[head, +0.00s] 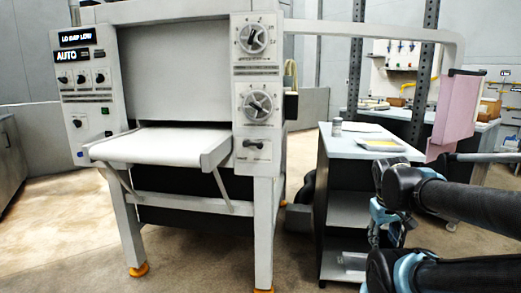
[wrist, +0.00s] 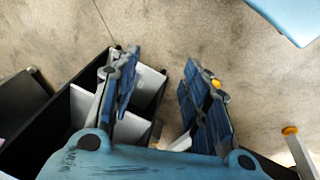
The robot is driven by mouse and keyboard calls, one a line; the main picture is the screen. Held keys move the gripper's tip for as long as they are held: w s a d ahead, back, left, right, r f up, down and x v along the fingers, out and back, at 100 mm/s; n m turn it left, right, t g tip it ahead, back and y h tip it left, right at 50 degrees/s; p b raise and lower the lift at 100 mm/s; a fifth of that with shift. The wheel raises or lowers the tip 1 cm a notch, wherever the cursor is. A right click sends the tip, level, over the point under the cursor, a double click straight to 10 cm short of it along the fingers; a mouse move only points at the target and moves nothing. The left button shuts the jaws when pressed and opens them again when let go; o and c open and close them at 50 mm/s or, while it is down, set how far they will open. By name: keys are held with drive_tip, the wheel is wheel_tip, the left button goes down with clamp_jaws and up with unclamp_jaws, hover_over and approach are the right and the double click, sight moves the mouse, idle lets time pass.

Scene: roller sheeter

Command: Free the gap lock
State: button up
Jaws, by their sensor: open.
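The roller sheeter (head: 180,60) stands left of centre in the head view. Its right column carries two round dials, an upper dial (head: 256,38) and a lower dial (head: 257,106). Below them is a small plate with a short dark lever (head: 257,144), lying about level; this looks like the gap lock, but its label is too small to read. My gripper (wrist: 162,62) is open and empty in the wrist view, pointing down over the floor. It is well away from the lever. In the head view my arm is at the right, apart from the machine.
The cart (wrist: 55,135) is below and left of my gripper in the wrist view. The feed table (head: 160,146) juts forward. The floor before the machine is clear.

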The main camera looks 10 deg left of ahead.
drive_tip(key=w+a+r+n+t+h, duration=0.3)
drive_tip(key=w+r+n, duration=0.2)
drive_tip(key=w+n, duration=0.4)
drive_tip(key=n+t+y, duration=0.6)
drive_tip(key=n+t, duration=0.6)
drive_tip(key=n, duration=0.9)
approach(260, 146)
drive_tip(key=w, duration=0.6)
drive_tip(key=w+a, duration=0.1)
drive_tip(key=w, duration=0.2)
drive_tip(key=shift+w+f, duration=0.25)
drive_tip(key=shift+w, duration=0.05)
clamp_jaws()
drive_tip(key=shift+d, duration=0.15)
